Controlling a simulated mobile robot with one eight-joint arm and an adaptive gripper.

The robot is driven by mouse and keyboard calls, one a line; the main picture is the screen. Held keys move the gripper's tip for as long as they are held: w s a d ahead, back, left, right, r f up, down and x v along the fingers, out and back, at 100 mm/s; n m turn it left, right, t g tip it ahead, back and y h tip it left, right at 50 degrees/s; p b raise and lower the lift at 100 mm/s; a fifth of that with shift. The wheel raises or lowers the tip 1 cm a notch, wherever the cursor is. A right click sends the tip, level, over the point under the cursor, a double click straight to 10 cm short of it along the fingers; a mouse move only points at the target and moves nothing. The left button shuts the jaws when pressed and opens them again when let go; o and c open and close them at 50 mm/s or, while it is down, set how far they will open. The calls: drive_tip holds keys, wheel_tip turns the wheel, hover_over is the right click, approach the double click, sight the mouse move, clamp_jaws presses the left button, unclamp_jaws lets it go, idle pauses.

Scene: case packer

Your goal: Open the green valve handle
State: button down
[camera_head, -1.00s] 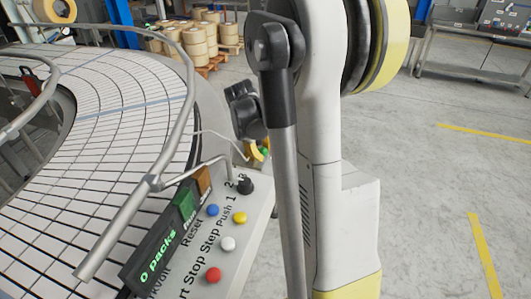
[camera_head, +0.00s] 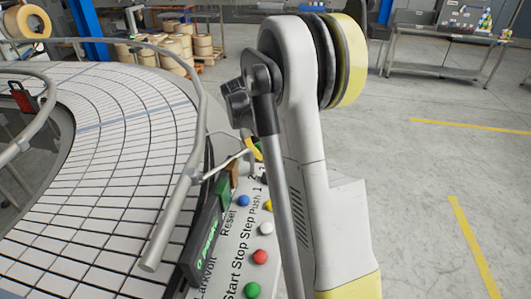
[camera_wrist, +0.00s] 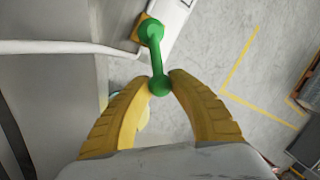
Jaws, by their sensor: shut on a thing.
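The green valve handle (camera_wrist: 156,58) shows in the wrist view as a short bar with a rounded knob at each end. Its far knob sits at a yellow-orange mount beside a white panel edge. My gripper (camera_wrist: 162,82) has its two yellow fingers closed in around the near knob, one on each side, so it is shut on the handle. In the head view my arm hides the handle. Only a small yellow piece shows beside my arm there, and I cannot tell whether it is finger or mount.
A control panel (camera_head: 236,238) with coloured buttons stands left of my arm. A curved conveyor (camera_head: 110,140) with a metal guard rail (camera_head: 190,150) fills the left. A pale pipe (camera_wrist: 60,47) runs near the handle. The floor (camera_head: 410,180) at right is clear.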

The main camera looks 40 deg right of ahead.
idle(0.3)
drive_tip(key=c, duration=1.1)
unclamp_jaws()
drive_tip(key=shift+w, duration=0.1)
drive_tip(key=shift+c, duration=0.2)
